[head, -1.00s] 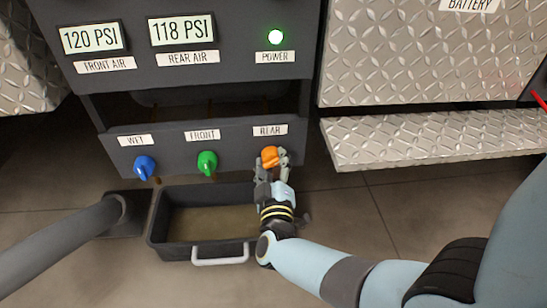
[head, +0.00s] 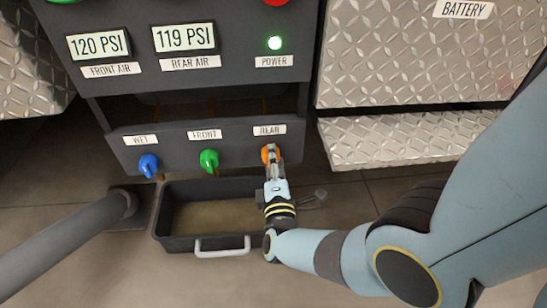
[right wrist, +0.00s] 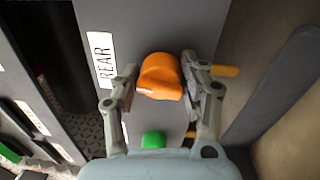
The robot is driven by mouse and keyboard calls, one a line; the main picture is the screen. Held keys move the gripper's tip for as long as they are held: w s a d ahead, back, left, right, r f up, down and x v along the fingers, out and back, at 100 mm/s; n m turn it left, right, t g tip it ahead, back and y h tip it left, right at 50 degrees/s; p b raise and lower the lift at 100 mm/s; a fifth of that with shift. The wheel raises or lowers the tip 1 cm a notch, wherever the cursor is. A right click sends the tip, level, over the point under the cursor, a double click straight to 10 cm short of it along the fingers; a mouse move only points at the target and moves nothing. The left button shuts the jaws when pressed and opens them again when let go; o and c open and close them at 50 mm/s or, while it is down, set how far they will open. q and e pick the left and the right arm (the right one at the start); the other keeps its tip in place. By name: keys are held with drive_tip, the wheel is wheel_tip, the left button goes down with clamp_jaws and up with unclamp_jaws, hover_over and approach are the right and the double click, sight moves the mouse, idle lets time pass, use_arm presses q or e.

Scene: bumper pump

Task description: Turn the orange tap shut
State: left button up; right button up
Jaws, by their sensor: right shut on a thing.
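The orange tap (head: 266,153) is on the dark grey panel under the REAR label, at the right end of the row of taps. In the right wrist view the orange tap (right wrist: 160,78) sits between the two fingers. My right gripper (head: 272,155) is shut on it and hides much of it in the head view. The right gripper also shows in the right wrist view (right wrist: 157,90), with one finger on each side of the knob. My left gripper is not in view.
A green tap (head: 209,160) and a blue tap (head: 148,164) are to the left. A dark tray (head: 165,228) with a pale handle (head: 222,246) stands on the floor below. Tread-plate steps (head: 400,140) are at the right. The rear air display (head: 184,37) reads 119 PSI.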

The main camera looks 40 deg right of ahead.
drive_tip(key=shift+s+a+f+n, duration=0.1)
drive_tip(key=shift+a+f+n, duration=0.05)
drive_tip(key=shift+n, duration=0.65)
drive_tip(key=o, duration=1)
drive_tip(key=shift+f, duration=0.1)
drive_tip(key=shift+o, duration=0.7)
drive_tip(key=v, duration=0.7)
drive_tip(key=shift+s, duration=0.2)
